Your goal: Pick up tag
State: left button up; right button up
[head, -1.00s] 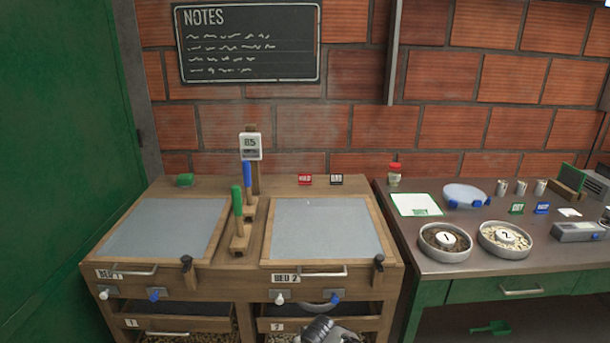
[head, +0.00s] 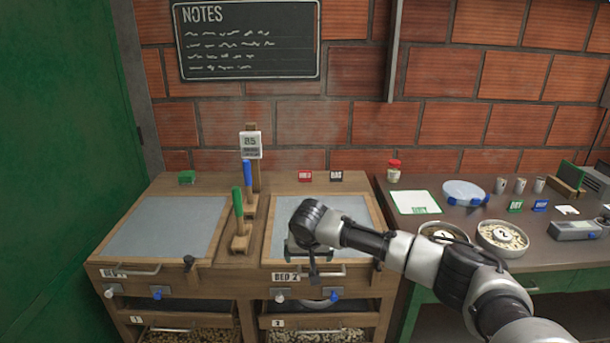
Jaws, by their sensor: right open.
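Several small tags show in the head view; which one the task means I cannot tell. A red tag (head: 305,176) and a black tag (head: 336,176) stand on the back ledge behind the bed 2 tray (head: 358,208). A green tag (head: 515,207) and a blue tag (head: 540,206) stand on the right-hand bench. My right gripper (head: 313,268) is open, pointing down by the front edge of bed 2, well in front of the red and black tags. Its wrist hides part of the tray. My left gripper is out of view.
Green-handled (head: 238,205) and blue-handled (head: 247,174) levers stand between the beds, by a post with a gauge reading 85 (head: 250,145).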

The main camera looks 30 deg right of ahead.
aim_at(303, 177)
jog(key=i+l, duration=0.4)
jog(key=i, duration=0.2)
jog(key=i+l, duration=0.85)
jog(key=i, duration=0.3)
